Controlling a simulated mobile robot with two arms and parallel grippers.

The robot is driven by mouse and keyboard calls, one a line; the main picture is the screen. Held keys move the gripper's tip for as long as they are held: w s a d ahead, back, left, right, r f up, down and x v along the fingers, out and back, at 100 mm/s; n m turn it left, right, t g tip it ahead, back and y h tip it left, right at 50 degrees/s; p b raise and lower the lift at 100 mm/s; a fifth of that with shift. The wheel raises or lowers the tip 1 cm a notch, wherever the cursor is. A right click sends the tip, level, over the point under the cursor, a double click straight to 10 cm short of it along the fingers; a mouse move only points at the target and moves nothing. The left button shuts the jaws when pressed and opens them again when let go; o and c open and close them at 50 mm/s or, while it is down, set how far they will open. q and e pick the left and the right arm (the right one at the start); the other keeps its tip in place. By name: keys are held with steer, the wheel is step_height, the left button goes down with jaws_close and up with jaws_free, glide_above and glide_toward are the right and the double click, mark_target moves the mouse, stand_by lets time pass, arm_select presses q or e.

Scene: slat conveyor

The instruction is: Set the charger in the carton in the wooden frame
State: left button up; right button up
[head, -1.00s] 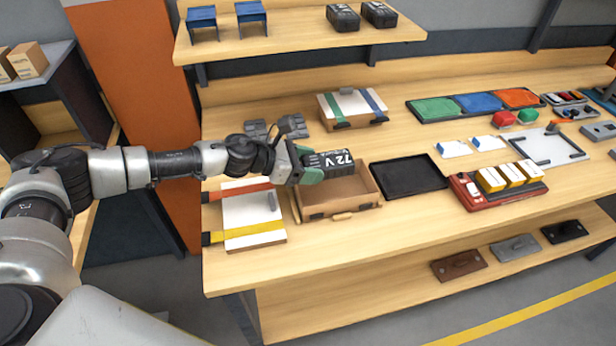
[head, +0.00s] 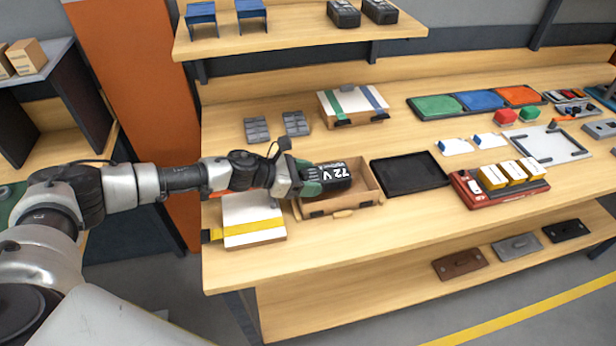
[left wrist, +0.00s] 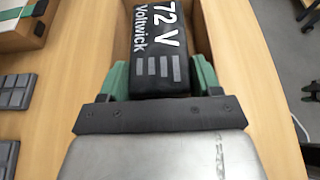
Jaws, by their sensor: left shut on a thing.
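The black charger (head: 336,176), marked "72 V", is held level by my left gripper (head: 313,178). In the left wrist view the charger (left wrist: 160,45) lies between the green fingers (left wrist: 160,80), which are shut on its two sides. The open wood-brown box (head: 342,205), which looks like the wooden frame, is below and around the charger on the bench. The charger overlaps its back-left part; I cannot tell whether it touches the bottom. My gripper covers the box's left side. No separate carton is clear inside it. My right gripper is out of view.
A black tray (head: 410,178) stands right of the box. A white-topped case with a yellow strap (head: 252,222) is close on the left. A strapped case (head: 352,106) and grey blocks (head: 295,124) are behind. A red holder (head: 500,190) stands farther right.

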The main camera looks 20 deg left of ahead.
arm_select(q)
steer(key=o, duration=1.1)
steer(key=shift+o, duration=0.2)
steer(key=shift+r, duration=0.15)
steer(key=shift+r+p, duration=0.5)
steer(key=shift+p, duration=0.15)
steer(key=b+v, duration=0.3)
steer(key=v, duration=0.9)
steer(key=shift+f, duration=0.1)
